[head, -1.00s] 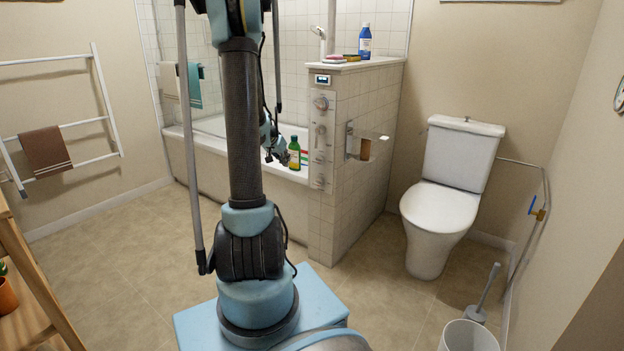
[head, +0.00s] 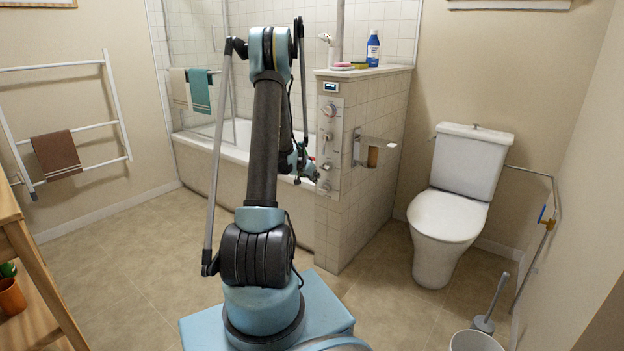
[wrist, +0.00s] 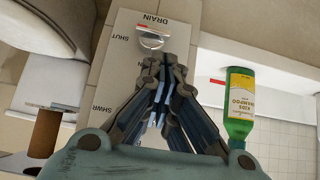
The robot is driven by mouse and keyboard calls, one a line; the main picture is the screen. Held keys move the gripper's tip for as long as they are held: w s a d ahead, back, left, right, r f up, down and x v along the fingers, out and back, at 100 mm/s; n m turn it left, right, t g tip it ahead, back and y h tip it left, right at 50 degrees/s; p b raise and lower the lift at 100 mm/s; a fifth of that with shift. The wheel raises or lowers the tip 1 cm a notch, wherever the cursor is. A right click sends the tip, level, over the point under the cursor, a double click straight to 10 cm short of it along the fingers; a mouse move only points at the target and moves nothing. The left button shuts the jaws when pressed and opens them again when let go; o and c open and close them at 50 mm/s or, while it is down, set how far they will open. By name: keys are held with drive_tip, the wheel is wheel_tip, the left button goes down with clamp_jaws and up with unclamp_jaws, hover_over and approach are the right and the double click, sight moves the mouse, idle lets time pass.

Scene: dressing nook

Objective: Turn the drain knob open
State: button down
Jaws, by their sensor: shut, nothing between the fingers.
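The drain knob (wrist: 152,38) is a silver knob below the word DRAIN in the wrist view. SHUT is printed to its left. It sits on the pale control panel (head: 331,150) at the end of the tiled half wall; several fittings show on the panel in the head view. My gripper (wrist: 160,82) is shut and empty, its fingers pointing toward the knob. I cannot tell if the fingertips touch it. In the head view my gripper (head: 313,173) is beside the lower part of the panel.
A green shampoo bottle (wrist: 239,105) stands close to the right of my gripper in the wrist view. A paper holder (head: 375,152) juts from the half wall. The bathtub (head: 225,175) lies behind my arm. The toilet (head: 455,205) stands right; the floor between is clear.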

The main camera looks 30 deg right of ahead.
sight(324, 185)
drive_tip(key=x, duration=0.6)
drive_tip(key=shift+f, duration=0.1)
drive_tip(key=shift+d, duration=0.1)
idle(0.5)
